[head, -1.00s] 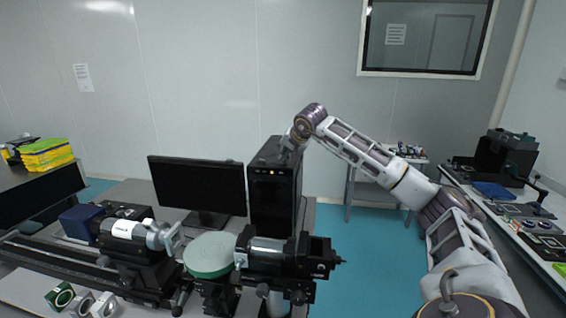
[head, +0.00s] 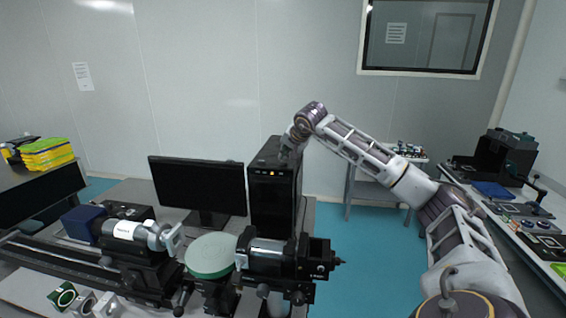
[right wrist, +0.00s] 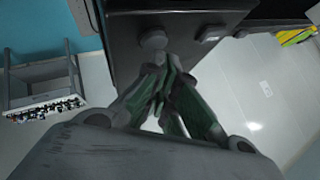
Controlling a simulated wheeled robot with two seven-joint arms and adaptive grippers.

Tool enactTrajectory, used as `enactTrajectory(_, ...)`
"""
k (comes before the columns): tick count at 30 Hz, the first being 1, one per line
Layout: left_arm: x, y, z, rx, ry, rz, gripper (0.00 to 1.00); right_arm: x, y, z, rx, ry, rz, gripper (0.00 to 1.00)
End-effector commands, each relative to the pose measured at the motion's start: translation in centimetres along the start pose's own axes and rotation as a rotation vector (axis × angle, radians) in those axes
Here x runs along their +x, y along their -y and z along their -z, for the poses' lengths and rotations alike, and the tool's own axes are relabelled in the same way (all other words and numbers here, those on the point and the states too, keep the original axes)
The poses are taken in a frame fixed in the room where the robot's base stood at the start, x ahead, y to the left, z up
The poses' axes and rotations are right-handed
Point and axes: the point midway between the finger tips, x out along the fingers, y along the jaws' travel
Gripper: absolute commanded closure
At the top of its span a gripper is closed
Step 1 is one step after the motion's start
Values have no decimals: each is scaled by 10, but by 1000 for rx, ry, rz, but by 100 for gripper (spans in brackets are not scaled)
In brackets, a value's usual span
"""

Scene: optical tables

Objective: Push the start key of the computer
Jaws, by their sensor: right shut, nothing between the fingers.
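The computer (head: 272,205) is a black upright tower standing on the table, right of the black monitor (head: 198,187). Small orange lights show high on its front. My right gripper (head: 285,155) is at the tower's top, with the arm reaching in from the right. In the right wrist view, the shut, empty fingertips (right wrist: 160,62) point at the tower's dark top panel (right wrist: 180,18), close below a round grey key (right wrist: 153,40). A second, oblong part (right wrist: 215,32) sits to its right. I cannot tell whether the fingertips touch the key. My left gripper is not in view.
Optical mounts (head: 275,258) and a round green disc (head: 209,256) stand in front of the tower. A grey shelf stand (head: 375,197) is behind my arm. A side table (head: 500,205) with equipment is at the right. Blue floor is open between them.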

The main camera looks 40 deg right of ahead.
Motion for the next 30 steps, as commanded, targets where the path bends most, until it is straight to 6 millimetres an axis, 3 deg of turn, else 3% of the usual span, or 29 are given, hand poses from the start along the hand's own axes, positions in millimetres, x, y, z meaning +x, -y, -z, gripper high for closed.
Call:
enactTrajectory(25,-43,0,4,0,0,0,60,-31,22,23,1,-1,0,100)
enactTrajectory(30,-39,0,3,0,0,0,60,-36,27,27,2,-1,2,100)
